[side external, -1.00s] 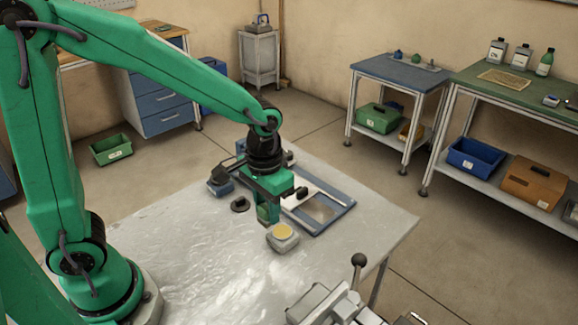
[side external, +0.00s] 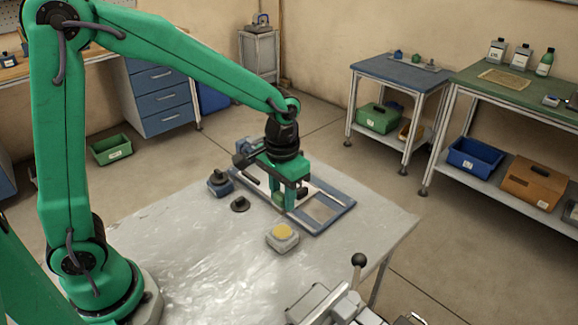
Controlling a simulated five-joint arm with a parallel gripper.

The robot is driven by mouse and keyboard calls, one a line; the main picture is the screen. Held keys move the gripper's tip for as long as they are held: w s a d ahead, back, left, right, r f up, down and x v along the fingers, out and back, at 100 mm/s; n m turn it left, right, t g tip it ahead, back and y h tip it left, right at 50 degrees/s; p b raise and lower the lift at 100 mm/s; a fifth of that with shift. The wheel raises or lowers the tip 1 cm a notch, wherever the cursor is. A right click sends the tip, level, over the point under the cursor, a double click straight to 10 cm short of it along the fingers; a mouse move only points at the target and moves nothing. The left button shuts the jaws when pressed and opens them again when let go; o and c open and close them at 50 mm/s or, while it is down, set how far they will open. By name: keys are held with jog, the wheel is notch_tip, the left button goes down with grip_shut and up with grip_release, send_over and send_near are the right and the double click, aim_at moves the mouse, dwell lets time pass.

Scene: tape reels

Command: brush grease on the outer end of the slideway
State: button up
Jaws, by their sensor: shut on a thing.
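The slideway (side external: 342,212) is a blue-framed unit with pale rails and a grey plate, lying on the far right part of the table. My gripper (side external: 285,203) points down over its near left part. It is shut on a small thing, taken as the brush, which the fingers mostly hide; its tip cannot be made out. I cannot tell whether it touches the slideway. A grey pot with a yellow top, the grease (side external: 283,237), stands just in front of the slideway, below my gripper in the picture.
A small black round piece (side external: 240,204) and a blue block with a black knob (side external: 220,184) stand left of the slideway. A grey machine with a black-knobbed lever (side external: 357,262) is at the front right. The table's (side external: 190,240) near left part is bare.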

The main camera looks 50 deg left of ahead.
jog(key=shift+w, duration=0.2)
jog(key=shift+f, duration=0.1)
jog(key=shift+f, duration=2.9)
jog(key=shift+f, duration=0.6)
dwell(0.8)
jog(key=shift+r, duration=0.15)
jog(key=shift+r, duration=3.45)
jog(key=w+a+r, duration=0.2)
jog(key=a+r, duration=0.4)
jog(key=a, duration=0.1)
jog(key=shift+w+a+r, duration=0.35)
jog(key=shift+w+a, duration=0.05)
